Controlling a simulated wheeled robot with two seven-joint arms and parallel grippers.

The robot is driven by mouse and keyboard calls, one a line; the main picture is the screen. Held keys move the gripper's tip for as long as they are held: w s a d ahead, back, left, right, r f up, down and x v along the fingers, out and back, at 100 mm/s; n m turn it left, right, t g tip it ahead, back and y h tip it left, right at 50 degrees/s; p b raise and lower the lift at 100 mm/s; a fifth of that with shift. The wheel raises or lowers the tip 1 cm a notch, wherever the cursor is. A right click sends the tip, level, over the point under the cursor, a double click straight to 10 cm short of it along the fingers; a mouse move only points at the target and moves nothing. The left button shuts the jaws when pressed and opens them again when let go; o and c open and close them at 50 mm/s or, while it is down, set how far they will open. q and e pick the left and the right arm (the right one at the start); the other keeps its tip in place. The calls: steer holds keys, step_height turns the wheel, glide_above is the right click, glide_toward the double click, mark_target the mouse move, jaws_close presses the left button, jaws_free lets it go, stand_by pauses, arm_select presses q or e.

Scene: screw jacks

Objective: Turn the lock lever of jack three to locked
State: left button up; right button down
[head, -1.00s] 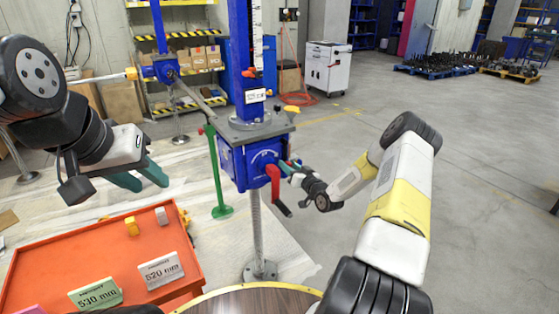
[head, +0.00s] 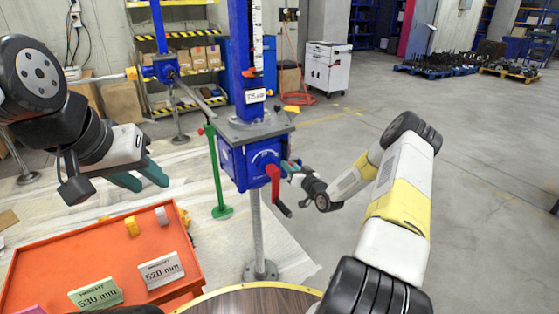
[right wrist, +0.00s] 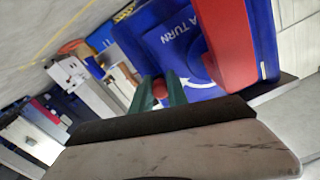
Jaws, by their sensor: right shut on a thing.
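The nearest jack has a blue gearbox (head: 240,165) under a grey plate on a steel post. A red crank (head: 275,183) hangs on its front; it also shows in the right wrist view (right wrist: 226,45), beside white "A TURN" lettering. My right gripper (head: 288,168) is at the gearbox's right side. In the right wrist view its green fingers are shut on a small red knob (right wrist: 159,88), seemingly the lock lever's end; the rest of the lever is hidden. I cannot read which jack this is. My left gripper (head: 141,177) is open and empty, left of the jack.
An orange tray (head: 60,262) at lower left holds number cards and small yellow and grey pieces. A green post (head: 217,175) stands behind the gearbox's left side. Another blue jack (head: 160,68) stands further back. The floor at right is clear.

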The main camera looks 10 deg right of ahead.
steer(key=shift+d, duration=0.2)
stand_by(0.6)
steer(key=w+d+r+n, duration=0.3)
steer(key=d+r+n, duration=0.5)
steer(key=n, duration=1)
steer(key=shift+r, duration=0.5)
steer(key=shift+w, duration=0.1)
steer(key=c, duration=1.3)
jaws_free()
steer(key=v, duration=0.8)
